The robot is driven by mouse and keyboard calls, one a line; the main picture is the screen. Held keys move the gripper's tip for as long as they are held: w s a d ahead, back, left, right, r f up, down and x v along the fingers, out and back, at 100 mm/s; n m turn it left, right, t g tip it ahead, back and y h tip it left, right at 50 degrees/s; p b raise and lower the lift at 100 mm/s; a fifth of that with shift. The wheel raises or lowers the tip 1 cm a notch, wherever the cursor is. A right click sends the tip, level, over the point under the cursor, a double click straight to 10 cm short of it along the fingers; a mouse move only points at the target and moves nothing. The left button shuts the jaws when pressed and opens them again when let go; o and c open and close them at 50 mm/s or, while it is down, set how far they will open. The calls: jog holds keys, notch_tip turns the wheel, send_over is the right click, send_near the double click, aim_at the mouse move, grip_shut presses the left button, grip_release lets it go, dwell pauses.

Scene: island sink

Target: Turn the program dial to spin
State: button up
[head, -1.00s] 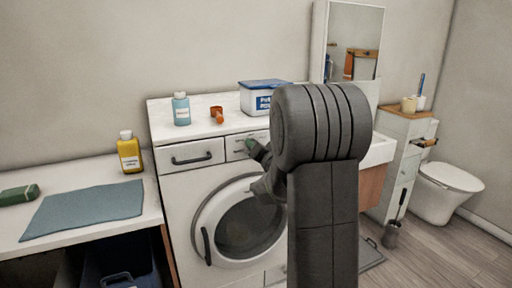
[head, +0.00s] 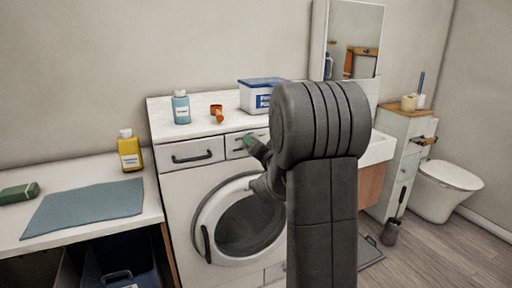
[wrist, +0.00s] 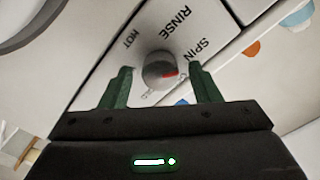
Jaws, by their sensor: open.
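The program dial (wrist: 159,71) is a round grey knob with a red mark on its right side, in the wrist view. The words HOT, RINSE and SPIN are printed around it; smaller lettering below is partly hidden. The red mark points right, a little below the word SPIN. My gripper (wrist: 162,82) is open, with one green finger on each side of the dial; I cannot tell whether they touch it. In the head view my gripper (head: 252,145) is at the front panel of the washing machine (head: 178,192), and my arm hides the dial.
A blue bottle (head: 181,108), an orange object (head: 217,113) and a blue-lidded box (head: 257,98) stand on top of the machine. A yellow bottle (head: 129,152) and a blue mat (head: 84,207) are on the left counter. The round door (head: 240,225) is below the panel.

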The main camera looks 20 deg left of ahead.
jog(key=b+v, duration=0.1)
jog(key=v, duration=1.2)
jog(key=shift+s+d, duration=0.25)
jog(key=shift+s, duration=0.05)
jog(key=x, duration=1.3)
jog(key=shift+w+a+p, duration=0.25)
jog(key=shift+w+p, duration=0.05)
jog(key=shift+p, duration=0.15)
